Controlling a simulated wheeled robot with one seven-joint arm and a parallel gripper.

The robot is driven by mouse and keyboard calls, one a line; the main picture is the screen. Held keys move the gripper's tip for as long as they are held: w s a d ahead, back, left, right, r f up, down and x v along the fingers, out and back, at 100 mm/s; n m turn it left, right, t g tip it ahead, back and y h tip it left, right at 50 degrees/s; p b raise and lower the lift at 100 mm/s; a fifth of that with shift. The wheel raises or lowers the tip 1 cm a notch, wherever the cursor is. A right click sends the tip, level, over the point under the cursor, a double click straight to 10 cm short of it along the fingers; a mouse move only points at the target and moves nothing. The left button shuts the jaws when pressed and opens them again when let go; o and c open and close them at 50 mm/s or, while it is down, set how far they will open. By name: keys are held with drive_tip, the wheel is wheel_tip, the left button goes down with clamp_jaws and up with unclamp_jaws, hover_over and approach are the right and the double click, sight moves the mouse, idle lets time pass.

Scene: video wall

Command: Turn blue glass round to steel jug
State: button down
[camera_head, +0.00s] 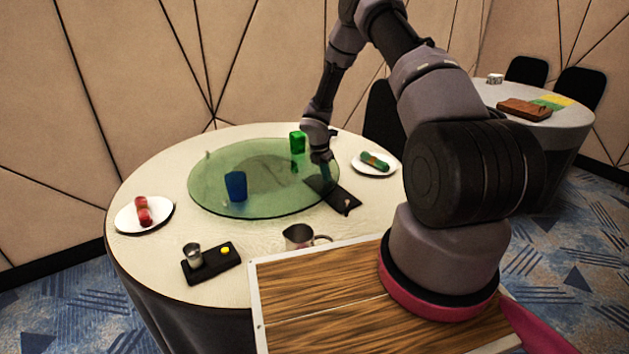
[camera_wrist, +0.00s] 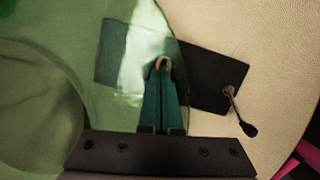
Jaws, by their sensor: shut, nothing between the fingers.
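The blue glass (camera_head: 235,186) stands upright on the near left part of the green see-through turntable (camera_head: 212,172). The steel jug (camera_head: 298,237) stands on the table off the turntable's near edge, to the right of the blue glass. My gripper (camera_head: 323,157) is shut and empty at the turntable's right edge, apart from the glass and the jug. In the wrist view its closed fingers (camera_wrist: 162,68) point at the turntable's rim. A small pale thing shows at their tips; I cannot tell what it is. Neither the blue glass nor the jug shows there.
A green glass (camera_head: 297,142) stands on the turntable close left of my gripper. A dark mat (camera_head: 340,197) with a spoon (camera_wrist: 248,128) reaches under the rim. Plates with red food (camera_head: 143,212) and green food (camera_head: 375,161), and a black tray (camera_head: 215,268) with a small cup, stand around.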

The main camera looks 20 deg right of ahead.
drive_tip(key=w+d, duration=0.1)
drive_tip(key=w+d+n, duration=0.1)
drive_tip(key=w, duration=0.1)
drive_tip(key=w+d+n, duration=0.1)
drive_tip(key=w, duration=0.1)
drive_tip(key=shift+w+d, duration=0.25)
drive_tip(key=shift+w, duration=0.3)
drive_tip(key=shift+w+d, duration=0.2)
drive_tip(key=shift+w, duration=0.3)
drive_tip(key=shift+r, duration=0.1)
